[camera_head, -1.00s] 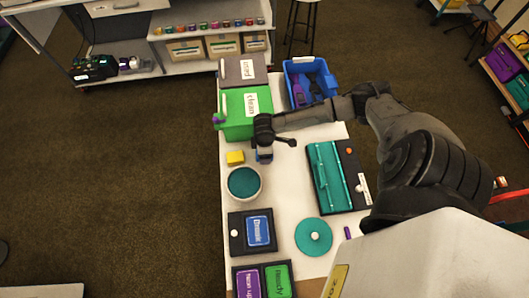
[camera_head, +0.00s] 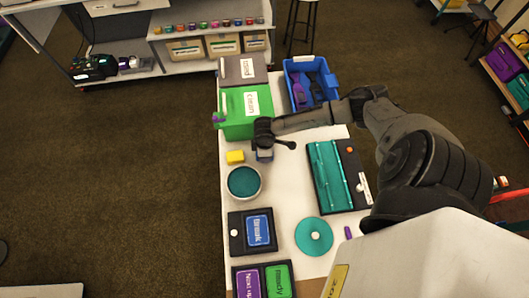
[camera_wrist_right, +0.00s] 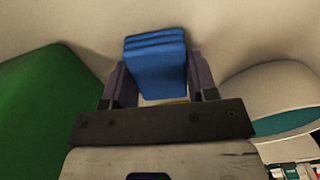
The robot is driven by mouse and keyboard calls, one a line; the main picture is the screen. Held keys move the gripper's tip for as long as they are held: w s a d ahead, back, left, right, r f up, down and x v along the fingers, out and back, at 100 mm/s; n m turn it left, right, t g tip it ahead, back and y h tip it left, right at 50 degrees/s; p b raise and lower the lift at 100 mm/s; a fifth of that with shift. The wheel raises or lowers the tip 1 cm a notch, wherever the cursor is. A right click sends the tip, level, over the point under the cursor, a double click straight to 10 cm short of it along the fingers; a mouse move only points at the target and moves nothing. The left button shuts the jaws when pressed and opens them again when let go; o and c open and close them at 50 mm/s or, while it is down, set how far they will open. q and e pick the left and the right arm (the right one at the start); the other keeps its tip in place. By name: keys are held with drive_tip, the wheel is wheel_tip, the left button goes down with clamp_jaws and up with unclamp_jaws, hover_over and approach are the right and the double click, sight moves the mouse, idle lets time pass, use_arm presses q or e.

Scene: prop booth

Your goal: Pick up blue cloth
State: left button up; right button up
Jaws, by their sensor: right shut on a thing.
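In the right wrist view the blue cloth (camera_wrist_right: 156,68) sits between the two fingers. My right gripper (camera_head: 264,148) points down over it in the head view and is shut on it; its fingers (camera_wrist_right: 155,85) are on either side of the cloth. I cannot tell whether the cloth is lifted off the table. My left gripper is out of view.
The green bin (camera_head: 233,127) stands behind, with a blue crate (camera_head: 297,66) beyond. A teal tray (camera_head: 324,167) and a round teal disc (camera_head: 302,237) lie to the right and front.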

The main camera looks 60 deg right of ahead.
drive_tip(key=shift+c, duration=0.6)
drive_tip(key=shift+r, duration=0.5)
wheel_tip(320, 180, up, 9)
drive_tip(key=shift+f+p, duration=0.1)
drive_tip(key=shift+p, duration=0.9)
